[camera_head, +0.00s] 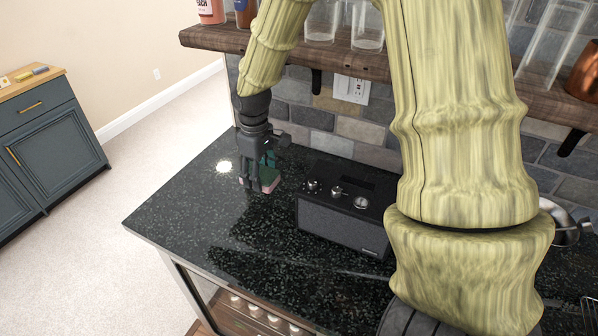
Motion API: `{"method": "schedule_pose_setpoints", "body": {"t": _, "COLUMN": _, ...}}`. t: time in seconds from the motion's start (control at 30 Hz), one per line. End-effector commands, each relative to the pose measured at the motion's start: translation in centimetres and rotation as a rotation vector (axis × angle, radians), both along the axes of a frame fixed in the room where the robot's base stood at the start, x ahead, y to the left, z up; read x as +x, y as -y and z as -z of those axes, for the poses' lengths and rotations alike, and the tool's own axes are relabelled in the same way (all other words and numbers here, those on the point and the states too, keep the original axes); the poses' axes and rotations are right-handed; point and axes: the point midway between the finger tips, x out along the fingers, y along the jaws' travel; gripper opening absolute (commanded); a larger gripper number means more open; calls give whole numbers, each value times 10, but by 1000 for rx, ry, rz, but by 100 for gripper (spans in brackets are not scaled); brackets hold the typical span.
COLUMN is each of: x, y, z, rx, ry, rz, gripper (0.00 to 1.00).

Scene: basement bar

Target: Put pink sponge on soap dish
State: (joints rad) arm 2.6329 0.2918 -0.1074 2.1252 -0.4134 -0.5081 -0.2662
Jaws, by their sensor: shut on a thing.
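My gripper (258,163) points down over the far left part of the dark countertop (200,207), in front of the tiled wall. It is shut on the pink sponge (269,181). I cannot make out a soap dish.
A black radio (343,222) with knobs stands right of my gripper. A wooden shelf (220,38) with glasses (368,28) and bottles (210,10) runs above the counter. The counter's left and front areas are clear. My arm hides much of the right side.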

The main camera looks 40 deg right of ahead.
Motion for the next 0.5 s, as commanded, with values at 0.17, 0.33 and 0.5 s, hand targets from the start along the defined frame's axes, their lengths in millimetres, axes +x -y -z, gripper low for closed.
{"method": "schedule_pose_setpoints", "body": {"t": 0.17, "x": 0, "y": 0, "z": 24, "rx": 1, "ry": 0, "rz": 1, "gripper": 49}}
{"method": "schedule_pose_setpoints", "body": {"t": 0.33, "x": 0, "y": 0, "z": 34, "rx": 1, "ry": -1, "rz": 1, "gripper": 49}}
{"method": "schedule_pose_setpoints", "body": {"t": 0.5, "x": 0, "y": 0, "z": 53, "rx": 0, "ry": -2, "rz": 0, "gripper": 49}}
